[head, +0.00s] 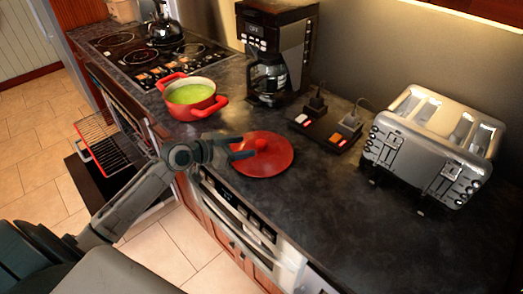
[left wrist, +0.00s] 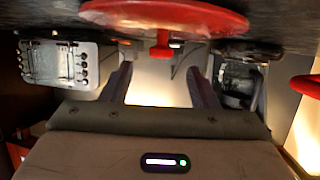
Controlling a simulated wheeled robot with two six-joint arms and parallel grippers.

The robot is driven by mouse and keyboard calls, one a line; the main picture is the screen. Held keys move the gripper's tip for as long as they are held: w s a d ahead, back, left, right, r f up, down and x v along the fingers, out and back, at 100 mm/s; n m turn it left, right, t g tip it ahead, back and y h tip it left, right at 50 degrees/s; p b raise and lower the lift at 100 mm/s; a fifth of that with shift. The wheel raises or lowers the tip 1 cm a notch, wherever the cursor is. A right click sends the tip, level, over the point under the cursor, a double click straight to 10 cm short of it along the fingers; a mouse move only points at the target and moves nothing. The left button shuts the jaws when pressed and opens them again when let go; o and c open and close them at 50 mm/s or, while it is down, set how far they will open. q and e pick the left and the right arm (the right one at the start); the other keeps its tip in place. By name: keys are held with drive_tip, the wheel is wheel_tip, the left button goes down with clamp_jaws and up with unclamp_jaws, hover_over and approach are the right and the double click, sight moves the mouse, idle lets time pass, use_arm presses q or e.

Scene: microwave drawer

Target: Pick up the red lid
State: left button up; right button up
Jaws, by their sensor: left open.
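The red lid (head: 270,165) lies flat on the dark countertop, its round knob (head: 261,144) pointing up. My left gripper (head: 243,147) is at the lid's left side, its fingers open and pointing toward the knob. In the left wrist view, which looks upside down, the lid (left wrist: 165,17) is at the top and the knob (left wrist: 162,45) hangs between the lines of my two open fingers (left wrist: 160,82), apart from them. Nothing is held. My right gripper does not show.
A red pot (head: 193,97) with green contents stands left of the lid. A coffee maker (head: 275,55), a power strip (head: 325,128) and a toaster (head: 435,140) stand behind and right. An oven door (head: 115,165) hangs open below. The counter's front right is clear.

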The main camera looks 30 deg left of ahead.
sight(258, 145)
use_arm(q)
drive_tip(key=shift+w+d, duration=0.15)
drive_tip(key=shift+w, duration=0.05)
drive_tip(key=shift+w+d+f+p, duration=0.1)
drive_tip(key=shift+w+p, duration=0.1)
drive_tip(key=shift+p, duration=0.15)
drive_tip(key=p+x, duration=0.2)
drive_tip(key=x, duration=0.2)
drive_tip(key=shift+f, duration=0.1)
drive_tip(key=shift+w+f, duration=0.2)
drive_tip(key=shift+f, duration=0.05)
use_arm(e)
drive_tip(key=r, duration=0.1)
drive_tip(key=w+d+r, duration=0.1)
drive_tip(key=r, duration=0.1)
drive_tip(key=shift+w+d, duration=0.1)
use_arm(q)
clamp_jaws()
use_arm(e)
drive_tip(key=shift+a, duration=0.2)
